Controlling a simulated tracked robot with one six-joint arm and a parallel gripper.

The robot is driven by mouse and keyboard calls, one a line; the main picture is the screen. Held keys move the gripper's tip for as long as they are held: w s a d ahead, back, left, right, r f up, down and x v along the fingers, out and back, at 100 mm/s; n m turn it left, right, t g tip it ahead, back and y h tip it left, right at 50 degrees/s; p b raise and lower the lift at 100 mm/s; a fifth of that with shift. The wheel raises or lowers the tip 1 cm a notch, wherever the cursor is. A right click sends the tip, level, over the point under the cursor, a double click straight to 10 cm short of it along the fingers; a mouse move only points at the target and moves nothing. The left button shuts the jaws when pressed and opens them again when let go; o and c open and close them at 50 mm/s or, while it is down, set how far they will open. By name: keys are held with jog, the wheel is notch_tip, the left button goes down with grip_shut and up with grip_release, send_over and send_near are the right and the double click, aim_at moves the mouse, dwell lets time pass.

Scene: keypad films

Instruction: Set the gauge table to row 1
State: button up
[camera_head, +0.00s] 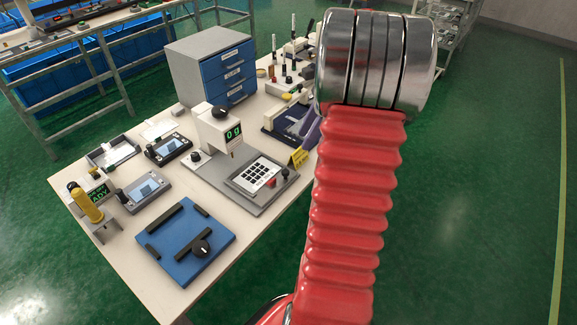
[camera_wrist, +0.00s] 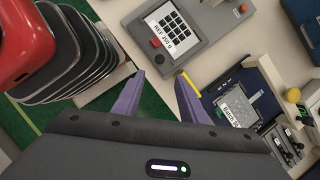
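The gauge (camera_head: 219,128) is a white post with a green display that appears to read 0 g. It stands over a grey plate (camera_head: 222,180), which I take as the gauge table. A keypad film (camera_head: 257,174) marked REF lies on it, beside a red button (camera_head: 271,183) and a black knob (camera_head: 285,173). The keypad film also shows in the wrist view (camera_wrist: 172,32). My gripper (camera_wrist: 160,90) has its purple fingers apart with nothing between them, near the plate's edge. In the head view my arm hides most of my gripper (camera_head: 312,125).
A blue fixture (camera_head: 180,232) with black bars and a knob lies at the front. Handheld devices (camera_head: 145,188) lie left. A drawer cabinet (camera_head: 212,65) stands behind. The open floor (camera_head: 480,200) is right.

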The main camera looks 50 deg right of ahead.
aim_at(286, 171)
jog(key=shift+a, duration=0.1)
jog(key=x, duration=1.3)
jog(key=shift+f, duration=0.45)
jog(key=shift+c, duration=0.5)
jog(key=shift+w, duration=0.1)
grip_shut()
